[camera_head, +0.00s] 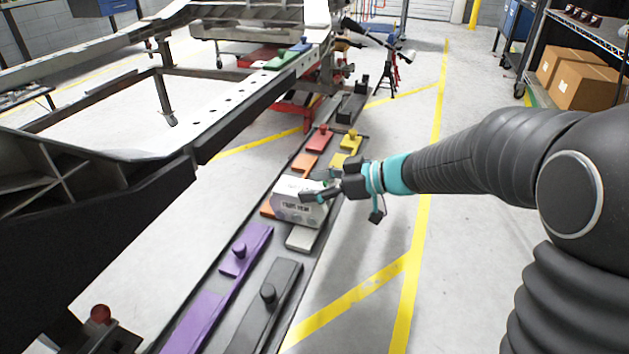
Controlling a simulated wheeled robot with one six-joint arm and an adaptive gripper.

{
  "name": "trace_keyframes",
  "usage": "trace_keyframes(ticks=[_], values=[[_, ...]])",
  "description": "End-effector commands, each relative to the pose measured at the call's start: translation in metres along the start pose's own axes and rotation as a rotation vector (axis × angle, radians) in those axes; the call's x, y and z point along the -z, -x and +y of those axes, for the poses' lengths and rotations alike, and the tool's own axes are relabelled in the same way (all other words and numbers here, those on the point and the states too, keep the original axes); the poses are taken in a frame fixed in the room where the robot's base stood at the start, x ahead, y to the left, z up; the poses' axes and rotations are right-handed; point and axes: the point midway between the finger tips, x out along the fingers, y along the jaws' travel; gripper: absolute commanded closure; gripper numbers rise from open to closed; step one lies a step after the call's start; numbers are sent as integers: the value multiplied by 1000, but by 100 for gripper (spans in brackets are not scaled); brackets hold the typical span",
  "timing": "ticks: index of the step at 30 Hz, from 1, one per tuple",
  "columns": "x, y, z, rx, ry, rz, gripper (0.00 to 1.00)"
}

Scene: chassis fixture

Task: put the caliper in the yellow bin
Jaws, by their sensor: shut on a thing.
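A pale grey block with dark lettering and round recesses on its side, which looks like the caliper (296,208), is at the middle of the view, over the row of coloured plates. My gripper (322,193) reaches in from the right and is shut on the caliper at its right upper end. Whether the caliper touches the plates under it I cannot tell. A yellow plate with a knob (346,146) lies just beyond my gripper. I cannot make out a yellow bin.
Purple (246,250), dark grey (262,318), white (301,238) and red (319,138) plates line the narrow strip. A long chassis frame (170,152) stands along the left. Shelving with cardboard boxes (587,80) is at the right. The floor right of the strip is clear.

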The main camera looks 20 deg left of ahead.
Motion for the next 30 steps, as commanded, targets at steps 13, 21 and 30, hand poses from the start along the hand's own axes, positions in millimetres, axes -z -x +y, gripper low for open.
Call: trace_keyframes(ticks=[13, 21, 30], values=[[-4, -2, 0, -1, 1, 4, 100], [-8, -3, 0, 0, 0, 0, 9], [-5, -2, 0, 0, 2, 1, 9]])
